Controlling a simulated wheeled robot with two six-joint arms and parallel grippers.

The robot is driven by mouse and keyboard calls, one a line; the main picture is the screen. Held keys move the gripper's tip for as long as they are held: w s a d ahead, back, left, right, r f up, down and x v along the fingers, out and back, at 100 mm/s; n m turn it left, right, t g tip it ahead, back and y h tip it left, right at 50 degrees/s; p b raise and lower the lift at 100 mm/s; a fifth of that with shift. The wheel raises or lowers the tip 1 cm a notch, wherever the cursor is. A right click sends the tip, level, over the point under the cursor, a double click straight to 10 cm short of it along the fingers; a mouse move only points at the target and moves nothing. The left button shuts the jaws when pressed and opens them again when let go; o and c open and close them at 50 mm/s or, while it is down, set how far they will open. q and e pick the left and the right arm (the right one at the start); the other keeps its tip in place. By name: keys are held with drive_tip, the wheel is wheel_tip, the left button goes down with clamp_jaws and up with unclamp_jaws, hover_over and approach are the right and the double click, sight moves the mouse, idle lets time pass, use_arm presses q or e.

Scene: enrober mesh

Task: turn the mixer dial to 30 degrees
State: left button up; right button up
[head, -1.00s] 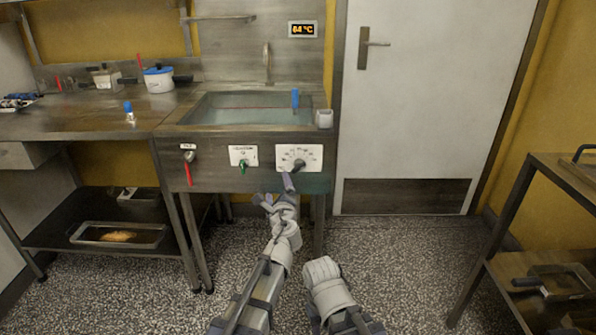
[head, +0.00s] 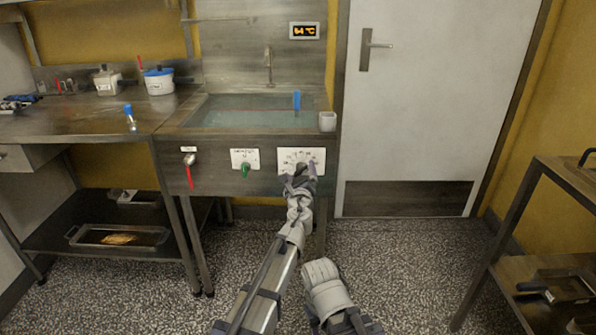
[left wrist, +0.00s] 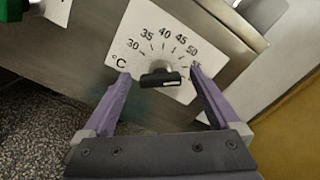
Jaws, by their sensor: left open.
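The mixer dial is a dark knob (left wrist: 160,78) on a white scale plate (left wrist: 133,42) marked °C, with numbers from 30 up to about 55. In the left wrist view its bar lies nearly crosswise between my fingers; which number it points to is unclear. In the head view the plate (head: 287,157) is on the sink's front panel at right, and the knob is mostly hidden. My left gripper (head: 300,180) is open in front of the dial. Its purple fingers (left wrist: 160,80) stand either side of the knob, with gaps visible. My right gripper is out of view.
A green-handled valve (head: 245,170) and a red-handled tap (head: 190,172) are left of the dial on the same panel. The water-filled sink (head: 205,108) is above. A lit display (head: 304,31) hangs on the wall. A metal rack (head: 520,200) stands at right.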

use_arm(q)
drive_tip(key=shift+w, duration=0.75)
drive_tip(key=shift+c, duration=0.3)
drive_tip(key=c, duration=1.3)
